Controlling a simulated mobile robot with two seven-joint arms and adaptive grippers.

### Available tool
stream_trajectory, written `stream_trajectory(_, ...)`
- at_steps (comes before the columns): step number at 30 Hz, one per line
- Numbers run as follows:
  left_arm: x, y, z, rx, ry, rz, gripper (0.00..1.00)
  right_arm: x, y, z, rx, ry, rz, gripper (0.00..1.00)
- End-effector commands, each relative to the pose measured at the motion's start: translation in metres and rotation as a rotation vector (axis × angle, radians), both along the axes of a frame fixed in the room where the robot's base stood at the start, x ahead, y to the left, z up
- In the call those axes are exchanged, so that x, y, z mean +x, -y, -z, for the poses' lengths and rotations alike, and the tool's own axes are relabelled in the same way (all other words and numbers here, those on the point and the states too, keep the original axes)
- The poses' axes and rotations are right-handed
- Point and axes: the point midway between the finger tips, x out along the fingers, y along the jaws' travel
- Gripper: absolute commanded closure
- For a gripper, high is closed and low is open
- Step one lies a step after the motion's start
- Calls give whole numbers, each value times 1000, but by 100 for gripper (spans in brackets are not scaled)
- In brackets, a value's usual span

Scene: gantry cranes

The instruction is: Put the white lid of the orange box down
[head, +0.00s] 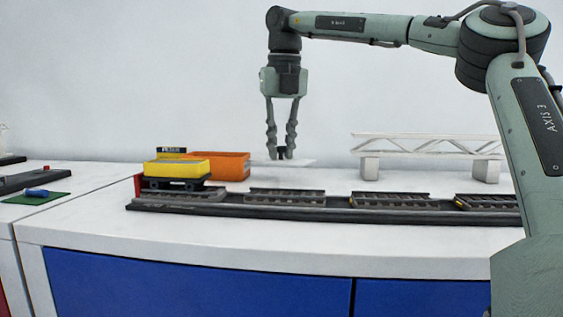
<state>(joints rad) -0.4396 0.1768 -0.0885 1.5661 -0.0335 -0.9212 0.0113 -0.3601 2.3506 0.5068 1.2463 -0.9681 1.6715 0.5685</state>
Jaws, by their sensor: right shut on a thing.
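The orange box (235,167) stands on the white table behind the yellow wagon, and its top looks uncovered. My right gripper (281,154) points straight down, just right of the orange box. It is shut on the small dark handle of the white lid (300,162). The lid is level and lies at or just above the table top; I cannot tell whether it touches. The white lid is hard to make out against the pale table and wall. My left gripper is not in view.
A yellow wagon (177,168) stands at the left end of a dark track (300,212) along the front. A white truss bridge (425,146) on two blocks stands to the right. A blue item (37,192) lies on a green mat (50,199) at far left.

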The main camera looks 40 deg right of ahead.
Motion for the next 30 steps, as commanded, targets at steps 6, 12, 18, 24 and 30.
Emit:
stream_trajectory(6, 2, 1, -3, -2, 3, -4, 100, -1, 0, 25, 3, -2, -1, 100)
stream_trajectory(12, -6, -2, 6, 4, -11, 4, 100, 5, 6, 39, 1, 2, 1, 100)
stream_trajectory(18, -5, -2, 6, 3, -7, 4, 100, 5, 6, 39, 0, 2, 1, 100)
stream_trajectory(24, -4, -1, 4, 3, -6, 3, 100, 5, 6, 40, 1, 1, 1, 69)
stream_trajectory(30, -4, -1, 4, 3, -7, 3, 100, 5, 6, 40, 1, 1, 1, 62)
